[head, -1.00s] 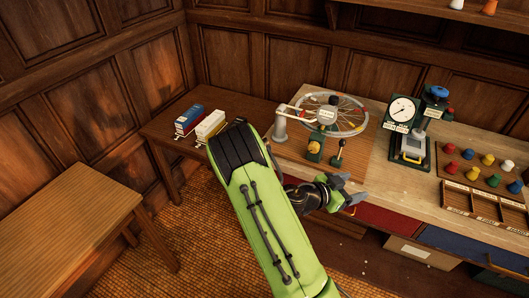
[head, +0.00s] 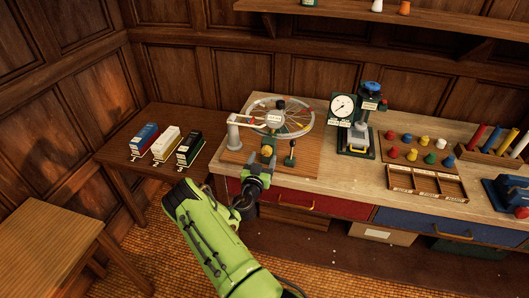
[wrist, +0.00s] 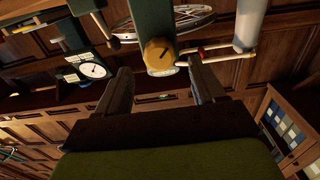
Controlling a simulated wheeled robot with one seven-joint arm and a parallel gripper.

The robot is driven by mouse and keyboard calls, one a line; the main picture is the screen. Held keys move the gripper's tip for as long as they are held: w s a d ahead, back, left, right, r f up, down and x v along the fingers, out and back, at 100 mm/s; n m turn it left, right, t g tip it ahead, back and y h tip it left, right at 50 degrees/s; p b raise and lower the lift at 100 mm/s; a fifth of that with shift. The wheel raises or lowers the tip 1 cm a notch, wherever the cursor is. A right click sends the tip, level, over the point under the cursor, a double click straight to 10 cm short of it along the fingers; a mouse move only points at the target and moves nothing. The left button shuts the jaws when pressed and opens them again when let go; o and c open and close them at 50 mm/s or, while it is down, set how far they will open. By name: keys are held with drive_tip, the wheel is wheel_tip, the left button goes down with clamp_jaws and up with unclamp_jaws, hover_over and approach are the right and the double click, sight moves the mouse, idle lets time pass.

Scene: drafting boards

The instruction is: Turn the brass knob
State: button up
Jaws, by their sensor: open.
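The brass knob (head: 267,151) sits on the front of a dark green post below the spoked wheel (head: 308,118). My gripper (head: 262,167) is just in front of and below the knob. In the wrist view its two fingers (wrist: 160,66) are open, one to each side of the knob and apart from it. Nothing is between the fingers but the view of the knob. My gripper partly hides the post's lower part.
A small lever (head: 291,150) stands right of the post, and a grey post (head: 233,135) stands left. A dial gauge (head: 343,107) is further right. Coloured pegs (head: 411,154) and an empty compartment tray (head: 427,195) lie on the bench. Three block-like boxes stand on the left table (head: 115,152).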

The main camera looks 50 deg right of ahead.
sight(266, 153)
drive_tip(key=x, duration=0.3)
drive_tip(key=shift+w+d, duration=0.15)
drive_tip(key=shift+d, duration=0.2)
drive_tip(key=c, duration=1.1)
drive_tip(key=shift+o, duration=0.2)
drive_tip(key=shift+f, duration=0.1)
